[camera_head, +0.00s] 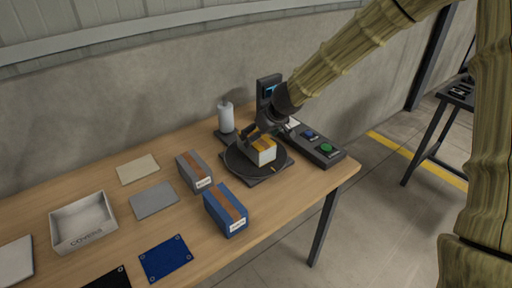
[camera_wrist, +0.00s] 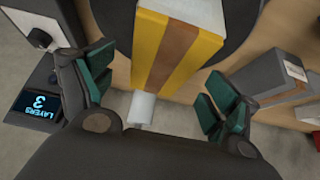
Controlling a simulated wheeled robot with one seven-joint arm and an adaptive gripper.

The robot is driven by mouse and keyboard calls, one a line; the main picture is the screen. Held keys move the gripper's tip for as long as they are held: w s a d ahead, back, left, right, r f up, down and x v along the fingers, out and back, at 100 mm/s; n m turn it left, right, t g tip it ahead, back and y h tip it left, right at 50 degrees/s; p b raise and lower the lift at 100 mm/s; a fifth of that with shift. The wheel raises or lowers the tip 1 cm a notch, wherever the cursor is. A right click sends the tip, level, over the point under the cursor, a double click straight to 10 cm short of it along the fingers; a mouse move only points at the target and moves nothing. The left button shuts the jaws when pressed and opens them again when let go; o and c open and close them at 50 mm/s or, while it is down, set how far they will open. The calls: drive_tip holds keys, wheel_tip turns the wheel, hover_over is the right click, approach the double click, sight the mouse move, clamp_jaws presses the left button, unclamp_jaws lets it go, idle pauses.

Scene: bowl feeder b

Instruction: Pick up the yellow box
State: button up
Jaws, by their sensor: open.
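The yellow box (camera_head: 262,150) has a brown stripe and a white end. It sits on a round black plate (camera_head: 273,171) on the table. In the wrist view the yellow box (camera_wrist: 178,45) reaches down between the fingers from the top of the picture. My gripper (camera_head: 255,134) is at the box, coming from behind it. In the wrist view my gripper (camera_wrist: 156,95) is open, with a green-padded finger on each side of the box. Gaps show between the pads and the box. The box's underside is hidden.
A grey box (camera_head: 194,171) and a blue box (camera_head: 225,208) stand left of the plate. A white bottle (camera_head: 226,118) stands behind it, and a control panel (camera_head: 318,145) lies to its right. A white tray (camera_head: 83,222) and flat mats lie further left.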

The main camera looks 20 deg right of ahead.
drive_tip(key=shift+x, duration=1.75)
drive_tip(key=shift+s+f, duration=0.1)
drive_tip(key=c, duration=1.3)
drive_tip(key=shift+c, duration=1.3)
drive_tip(key=shift+r, duration=0.2)
